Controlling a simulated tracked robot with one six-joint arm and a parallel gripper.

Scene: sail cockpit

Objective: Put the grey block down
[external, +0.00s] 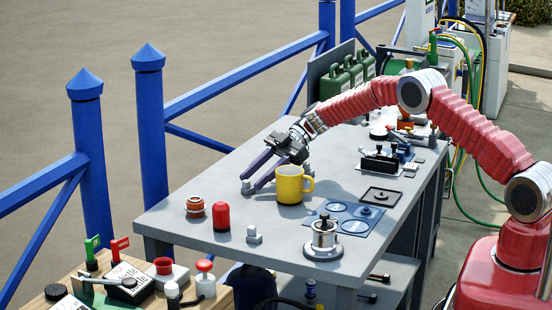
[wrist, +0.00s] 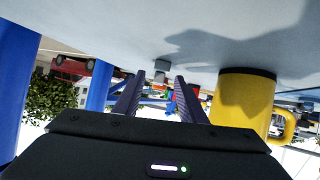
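A small grey block (wrist: 161,66) rests against the grey table surface, which fills the top of the upside-down wrist view. It appears ahead, between the fingertips in the picture, with free space visible on either side. In the external view, a small grey shape (external: 246,187) by the fingertips looks like this block, partly hidden. My gripper (external: 249,183) reaches low over the table behind the yellow mug, its two dark purple fingers apart. Both fingers also show spread in the wrist view (wrist: 156,98). I cannot tell whether the block touches a finger.
The yellow mug (external: 290,185) stands close beside my fingers. A red capsule (external: 221,217), a red-brown jar (external: 195,207) and another small grey piece (external: 253,236) stand toward the table's front. Blue railing (external: 151,130) runs behind.

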